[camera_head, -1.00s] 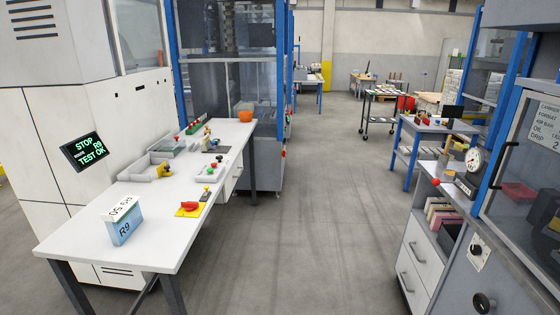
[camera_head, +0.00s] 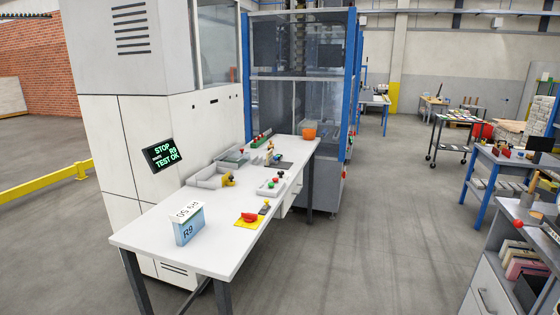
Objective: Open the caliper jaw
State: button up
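No caliper can be made out for certain; the objects on the white table (camera_head: 228,232) are small at this distance. Near its right edge lies a small dark item (camera_head: 265,208) with a yellow part, whose kind I cannot tell. Beside it is a yellow plate with a red knob (camera_head: 249,219). Further back are a grey box with red and green buttons (camera_head: 272,187) and a yellow-and-black item (camera_head: 228,180) by a grey tray (camera_head: 204,179). My gripper is not in view.
A machine with a lit screen (camera_head: 163,154) stands behind. Open floor (camera_head: 385,230) lies right of the table. A grey cabinet (camera_head: 490,287) and a blue-legged table (camera_head: 503,155) stand at right.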

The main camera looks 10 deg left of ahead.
aim_at(272, 160)
jog(key=i+z, duration=0.15)
jog(key=i, duration=1.95)
jog(key=i+u, duration=0.45)
jog(key=i+l+u, duration=0.3)
jog(key=i+u, duration=0.15)
jog(key=u, duration=0.3)
